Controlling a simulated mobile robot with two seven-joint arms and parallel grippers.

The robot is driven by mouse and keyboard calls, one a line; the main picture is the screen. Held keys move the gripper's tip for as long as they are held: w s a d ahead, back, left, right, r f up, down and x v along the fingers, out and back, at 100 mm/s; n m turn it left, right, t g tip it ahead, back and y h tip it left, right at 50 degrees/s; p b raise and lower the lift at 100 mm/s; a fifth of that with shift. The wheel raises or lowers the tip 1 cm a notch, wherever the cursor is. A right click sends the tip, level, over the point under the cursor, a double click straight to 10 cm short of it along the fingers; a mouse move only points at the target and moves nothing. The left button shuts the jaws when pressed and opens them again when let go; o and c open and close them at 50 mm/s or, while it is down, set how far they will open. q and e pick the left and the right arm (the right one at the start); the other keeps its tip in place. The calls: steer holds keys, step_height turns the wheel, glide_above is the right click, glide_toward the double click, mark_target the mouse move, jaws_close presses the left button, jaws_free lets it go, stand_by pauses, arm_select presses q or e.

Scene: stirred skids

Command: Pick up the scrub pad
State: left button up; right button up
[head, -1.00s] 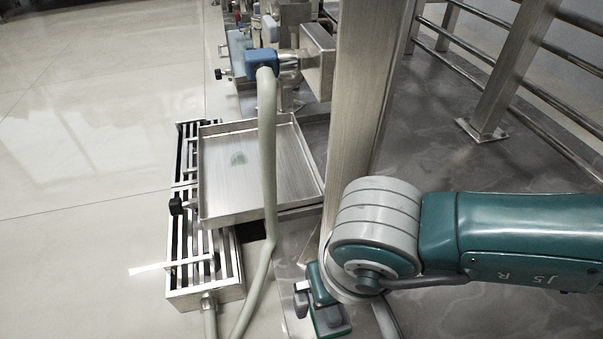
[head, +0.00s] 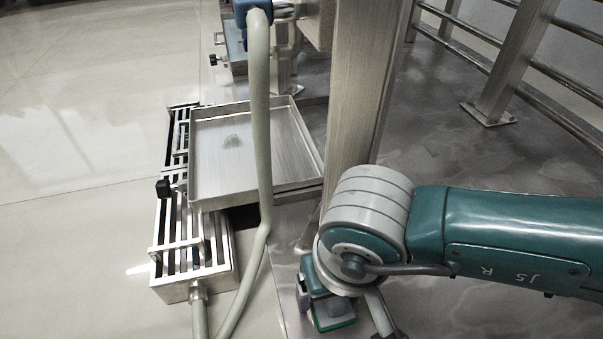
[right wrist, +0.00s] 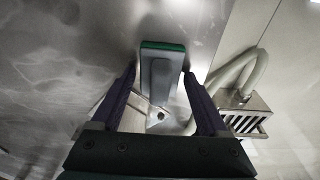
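The scrub pad (right wrist: 162,66) is a grey block with a green edge, seen in the right wrist view between and just beyond the fingertips. In the head view its green part (head: 334,318) shows low, beside and below my right wrist. My right gripper (right wrist: 160,76) appears open, with one dark finger on each side of the pad and narrow gaps to it. The head view mostly hides its fingers behind the wrist. My left gripper is not in view.
A metal tray (head: 285,165) with a greenish patch in it stands beside a slatted metal box (head: 200,275). A pale hose (head: 260,110) runs down in front of the tray. A metal post (head: 352,100) rises behind my right wrist. Open floor (head: 80,230) lies left.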

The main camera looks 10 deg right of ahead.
steer(key=c, duration=1.2)
steer(key=shift+o, duration=0.2)
step_height(320, 180, up, 20)
steer(key=p, duration=1.5)
